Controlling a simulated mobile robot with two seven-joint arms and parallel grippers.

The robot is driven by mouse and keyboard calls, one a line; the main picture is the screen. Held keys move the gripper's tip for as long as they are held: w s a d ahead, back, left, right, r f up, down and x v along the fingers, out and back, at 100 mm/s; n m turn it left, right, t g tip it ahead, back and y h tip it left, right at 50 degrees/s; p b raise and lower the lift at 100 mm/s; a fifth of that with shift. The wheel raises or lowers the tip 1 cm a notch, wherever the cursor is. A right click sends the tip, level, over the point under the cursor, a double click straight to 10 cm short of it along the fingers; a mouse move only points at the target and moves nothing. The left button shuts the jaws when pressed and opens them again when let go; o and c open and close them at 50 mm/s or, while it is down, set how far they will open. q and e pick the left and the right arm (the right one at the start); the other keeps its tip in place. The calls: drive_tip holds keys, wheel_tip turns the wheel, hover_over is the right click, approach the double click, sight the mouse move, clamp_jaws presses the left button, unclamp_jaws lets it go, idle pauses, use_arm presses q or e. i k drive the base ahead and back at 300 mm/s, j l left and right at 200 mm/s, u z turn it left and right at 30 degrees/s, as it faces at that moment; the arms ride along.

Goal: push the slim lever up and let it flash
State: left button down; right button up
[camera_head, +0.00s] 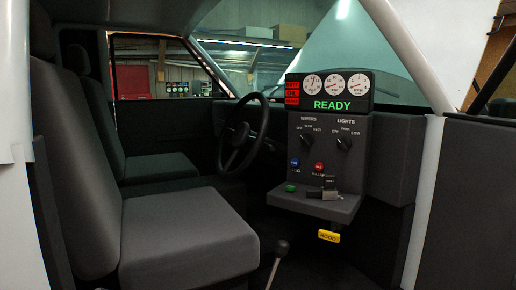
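A floor lever (279,259) with a slim pale shaft and round dark knob stands beside the front seat, tilted a little. A small grey and black lever-like part (329,187) sits on the shelf of the dash panel (345,160). I cannot tell which of these is the slim lever, or whether another stalk hides behind the steering wheel (240,138). The panel's display (332,105) reads READY in green. Neither of my grippers is in view.
The panel has wiper and light knobs, a blue button (294,163), a red button (319,166) and a green button (290,188). A yellow HOOD handle (329,236) hangs below. The seat (185,235) and white door pillar (427,190) bound the opening.

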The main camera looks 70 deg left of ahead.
sight(272, 148)
drive_tip(key=u, duration=2.1)
